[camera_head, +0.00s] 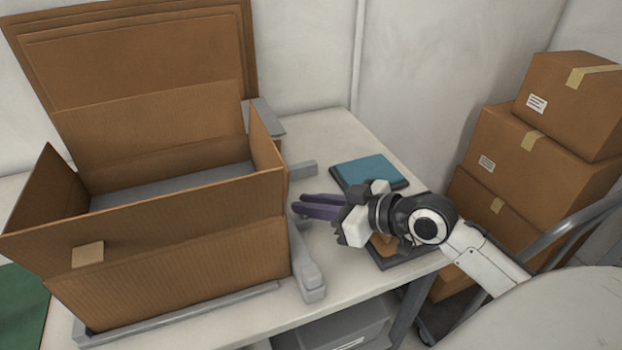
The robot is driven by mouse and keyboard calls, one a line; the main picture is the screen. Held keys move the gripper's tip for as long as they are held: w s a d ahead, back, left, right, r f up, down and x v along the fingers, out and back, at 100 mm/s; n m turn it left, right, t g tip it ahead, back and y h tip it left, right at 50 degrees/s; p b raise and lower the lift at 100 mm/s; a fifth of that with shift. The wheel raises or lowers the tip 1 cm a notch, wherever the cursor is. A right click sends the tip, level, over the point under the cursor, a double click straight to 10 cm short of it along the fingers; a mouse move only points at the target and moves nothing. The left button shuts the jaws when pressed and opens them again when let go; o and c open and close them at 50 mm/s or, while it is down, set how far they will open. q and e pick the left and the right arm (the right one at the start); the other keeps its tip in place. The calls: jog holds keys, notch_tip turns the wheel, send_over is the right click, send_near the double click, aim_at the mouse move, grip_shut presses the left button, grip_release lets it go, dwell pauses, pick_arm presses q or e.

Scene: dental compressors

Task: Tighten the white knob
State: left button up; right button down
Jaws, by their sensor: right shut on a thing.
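I cannot make out a white knob in the head view. My right gripper (352,218) reaches in from the right over the table and is shut on a dark purple object (318,206). The object sticks out to the left of the fingers as two long bars, close to the right side of the large open cardboard box (180,255). The gripper's wrist and fingers hide part of the object. My left gripper is out of view.
The box stands on a grey frame (311,283) on the white table (335,133). A teal pad (370,171) lies behind my gripper, and a dark tray with a brown item is partly hidden under my arm. Stacked cartons (520,150) stand on a cart at right.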

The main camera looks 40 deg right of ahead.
jog(key=m+h+p, duration=0.2)
jog(key=p, duration=0.1)
jog(key=m+t+h+p, duration=0.1)
jog(key=p, duration=0.1)
jog(key=shift+a+r, duration=0.3)
jog(key=shift+a, duration=0.1)
jog(key=shift+a+f+m+h+p, duration=0.1)
jog(key=shift+f+m+h+p, duration=0.05)
jog(key=shift+m+h+p, duration=0.5)
jog(key=shift+f+m+h+p, duration=0.15)
jog(key=shift+m+h+p, duration=0.3)
jog(key=shift+h, duration=0.4)
jog(key=shift+f, duration=0.1)
jog(key=c, duration=1.8)
grip_release()
jog(key=shift+o, duration=0.2)
notch_tip(320, 180, up, 10)
